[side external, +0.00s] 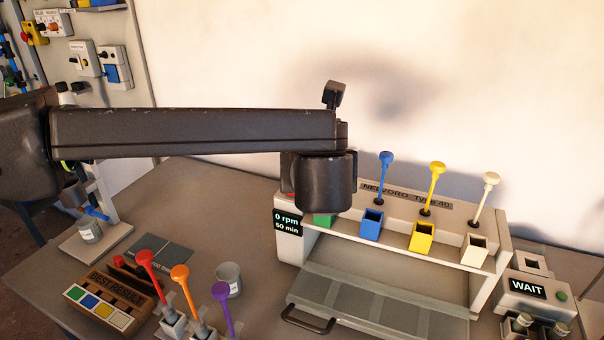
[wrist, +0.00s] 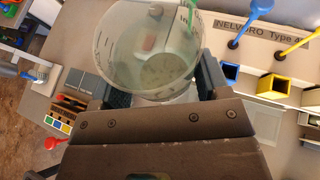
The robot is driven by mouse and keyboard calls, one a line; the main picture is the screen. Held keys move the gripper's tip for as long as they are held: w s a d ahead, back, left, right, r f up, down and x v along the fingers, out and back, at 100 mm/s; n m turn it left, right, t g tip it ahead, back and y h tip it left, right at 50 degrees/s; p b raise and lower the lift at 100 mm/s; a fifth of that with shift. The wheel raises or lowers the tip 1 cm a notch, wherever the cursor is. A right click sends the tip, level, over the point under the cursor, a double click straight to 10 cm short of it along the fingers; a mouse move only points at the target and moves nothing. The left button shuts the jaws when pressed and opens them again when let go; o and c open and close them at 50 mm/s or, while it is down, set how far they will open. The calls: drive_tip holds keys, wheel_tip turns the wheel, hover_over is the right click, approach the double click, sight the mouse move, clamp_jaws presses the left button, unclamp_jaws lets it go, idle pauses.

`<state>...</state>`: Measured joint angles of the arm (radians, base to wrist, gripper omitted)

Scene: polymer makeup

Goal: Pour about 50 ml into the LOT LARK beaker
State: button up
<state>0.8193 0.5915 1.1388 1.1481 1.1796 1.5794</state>
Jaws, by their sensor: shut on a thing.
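In the wrist view my gripper (wrist: 161,88) is shut on a large clear beaker (wrist: 125,62) with dark graduation marks. I look into its open mouth; a pale greenish content or base shows, and I cannot tell the liquid level. In the side view my arm hides the gripper and the held beaker. A small grey cup with a white label (side external: 89,231) stands on the pale stand at the left. Another grey cup (side external: 228,280) stands mid-table. No LOT LARK lettering is readable, so I cannot tell which cup bears it.
The NELVORO machine (side external: 490,285) with coloured square cups and upright paddles stands at the right. Its display reads 0 rpm, 50 min. A WAIT box (side external: 537,292) is beside it. Red, orange and purple paddles and a BEST RESULT rack (side external: 125,306) occupy the front left.

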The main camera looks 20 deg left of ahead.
drive_tip(key=s+a+f+n+g+y, duration=0.1)
drive_tip(key=s+a+f+n+g, duration=0.2)
drive_tip(key=f, duration=0.4)
drive_tip(key=s+a+f+n+g+y, duration=0.1)
drive_tip(key=s+a+f+n+g, duration=0.2)
drive_tip(key=f, duration=0.5)
drive_tip(key=s+a+f+n+g+y, duration=0.2)
drive_tip(key=a+f+g, duration=0.3)
drive_tip(key=a+f, duration=0.1)
drive_tip(key=shift+s+a+f+n, duration=0.4)
drive_tip(key=shift+f, duration=0.3)
drive_tip(key=shift+w+a+r+g+h, duration=0.15)
drive_tip(key=shift+w+g+h, duration=0.05)
drive_tip(key=shift+g+h, duration=0.1)
drive_tip(key=shift+h, duration=0.3)
